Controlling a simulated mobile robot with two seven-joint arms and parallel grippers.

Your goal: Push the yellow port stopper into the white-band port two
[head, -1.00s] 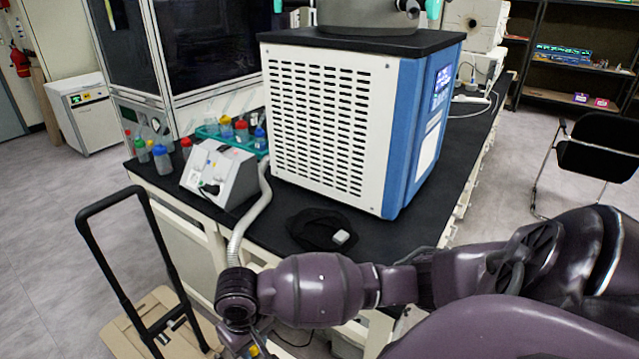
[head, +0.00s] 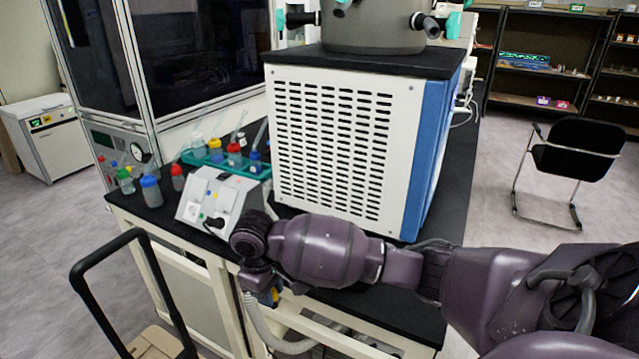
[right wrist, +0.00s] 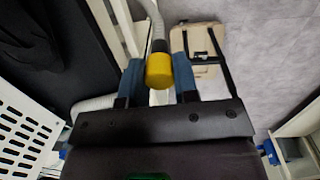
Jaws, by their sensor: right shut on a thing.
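My right gripper (head: 268,291) is below its wrist in the head view, low in front of the bench edge. In the right wrist view the gripper (right wrist: 159,76) has its two blue fingers on either side of the yellow stopper (right wrist: 159,71) and is shut on it. In the head view only a small patch of yellow shows at the fingers. The steel chamber (head: 372,35) on top of the freeze dryer (head: 340,140) carries dark side ports (head: 427,24), some with teal valves (head: 453,25). No white band can be made out on them. My left gripper is out of view.
A small grey-white device (head: 212,200) stands on the black bench beside several capped bottles (head: 151,191) and a teal rack (head: 228,165). A grey hose (head: 270,335) hangs at the bench front. A black-handled cart (head: 140,235) stands at the lower left.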

